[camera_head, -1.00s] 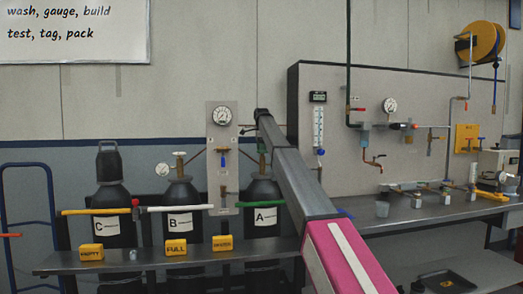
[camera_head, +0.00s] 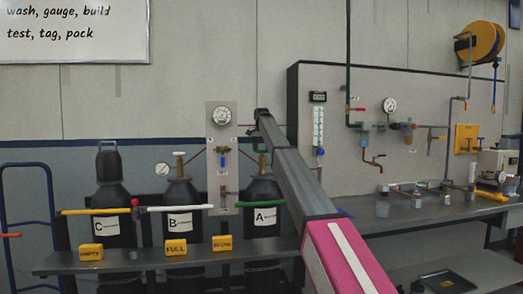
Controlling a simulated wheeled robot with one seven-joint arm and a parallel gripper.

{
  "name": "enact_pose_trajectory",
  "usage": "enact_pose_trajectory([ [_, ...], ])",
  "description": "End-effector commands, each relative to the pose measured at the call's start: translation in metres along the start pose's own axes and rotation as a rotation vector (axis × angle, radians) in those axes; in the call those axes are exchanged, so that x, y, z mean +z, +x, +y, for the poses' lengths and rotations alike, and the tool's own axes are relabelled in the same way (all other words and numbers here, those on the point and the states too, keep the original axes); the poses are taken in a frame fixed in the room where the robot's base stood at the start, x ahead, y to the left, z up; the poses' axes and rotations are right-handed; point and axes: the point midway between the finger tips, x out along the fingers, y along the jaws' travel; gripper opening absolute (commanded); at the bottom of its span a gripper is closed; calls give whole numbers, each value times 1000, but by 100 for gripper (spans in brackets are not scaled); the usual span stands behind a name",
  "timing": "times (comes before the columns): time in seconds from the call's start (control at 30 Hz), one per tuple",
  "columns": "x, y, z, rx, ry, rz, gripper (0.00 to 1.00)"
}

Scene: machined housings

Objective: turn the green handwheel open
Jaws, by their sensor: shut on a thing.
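Cylinder A (camera_head: 264,192), dark with a white label and a green band across its front, stands behind the grey bench edge. My arm reaches in from the lower right, and my gripper (camera_head: 261,146) points down over the top of this cylinder. It is shut on the green handwheel (camera_head: 262,150) at the valve. Only a small bit of green shows there, as my gripper and wrist hide most of the wheel. How far the wheel is turned cannot be told.
Cylinder B (camera_head: 180,195) with a gauge (camera_head: 162,169) and capped cylinder C (camera_head: 112,200) stand to the left. A panel with a round gauge (camera_head: 222,116) rises just left of my gripper. A pipework board (camera_head: 340,90) and workbench (camera_head: 400,212) are on the right.

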Motion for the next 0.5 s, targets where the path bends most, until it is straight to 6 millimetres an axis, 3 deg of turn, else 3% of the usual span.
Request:
enact_pose_trajectory([
  [0.5,-1,-1,1,0,-337,1,45],
])
